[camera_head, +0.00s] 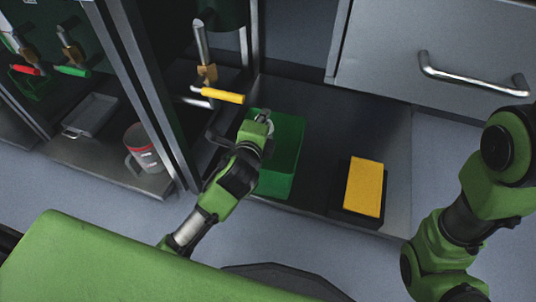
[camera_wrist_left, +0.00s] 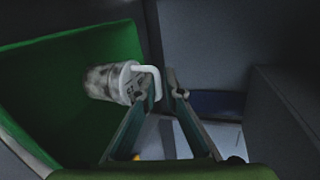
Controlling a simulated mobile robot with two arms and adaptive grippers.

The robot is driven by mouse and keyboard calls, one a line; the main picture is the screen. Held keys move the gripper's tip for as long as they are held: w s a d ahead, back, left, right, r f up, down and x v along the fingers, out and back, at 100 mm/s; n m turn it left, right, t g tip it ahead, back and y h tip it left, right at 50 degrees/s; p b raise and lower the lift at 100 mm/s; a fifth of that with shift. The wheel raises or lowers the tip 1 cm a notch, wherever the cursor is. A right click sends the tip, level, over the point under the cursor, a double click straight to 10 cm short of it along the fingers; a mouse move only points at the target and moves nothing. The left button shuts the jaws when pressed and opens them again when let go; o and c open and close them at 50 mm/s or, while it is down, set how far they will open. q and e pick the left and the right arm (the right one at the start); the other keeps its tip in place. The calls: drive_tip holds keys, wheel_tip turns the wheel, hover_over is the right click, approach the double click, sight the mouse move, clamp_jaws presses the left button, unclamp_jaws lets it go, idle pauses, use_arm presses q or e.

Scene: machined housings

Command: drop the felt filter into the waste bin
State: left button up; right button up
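The waste bin is a green open box (camera_head: 290,136) on the dark platform in the head view; its green wall (camera_wrist_left: 60,85) fills the left of the left wrist view. A mottled grey-white cylinder with a white loop handle (camera_wrist_left: 106,82), apparently the felt filter, lies sideways against that wall. My left gripper (camera_head: 262,119) is over the bin's left back part. In the wrist view its fingertips (camera_wrist_left: 160,88) stand apart on either side of the loop, with a visible gap on the right. Whether the cylinder rests on the bin floor cannot be told. My right gripper is out of view.
A yellow block (camera_head: 364,187) sits on a black base right of the bin. A yellow-handled valve (camera_head: 222,96) is close behind my left gripper. A mug (camera_head: 143,148) and a grey tray (camera_head: 91,115) stand at the left. A drawer (camera_head: 440,45) is at the back right.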

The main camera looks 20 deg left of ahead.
use_arm(q)
drive_tip(key=shift+o, duration=1.1)
drive_tip(key=shift+s, duration=0.1)
drive_tip(key=a+v, duration=0.1)
drive_tip(key=v, duration=1)
drive_tip(key=shift+s+d+r, duration=0.2)
drive_tip(key=shift+s+d, duration=0.2)
drive_tip(key=shift+d, duration=0.1)
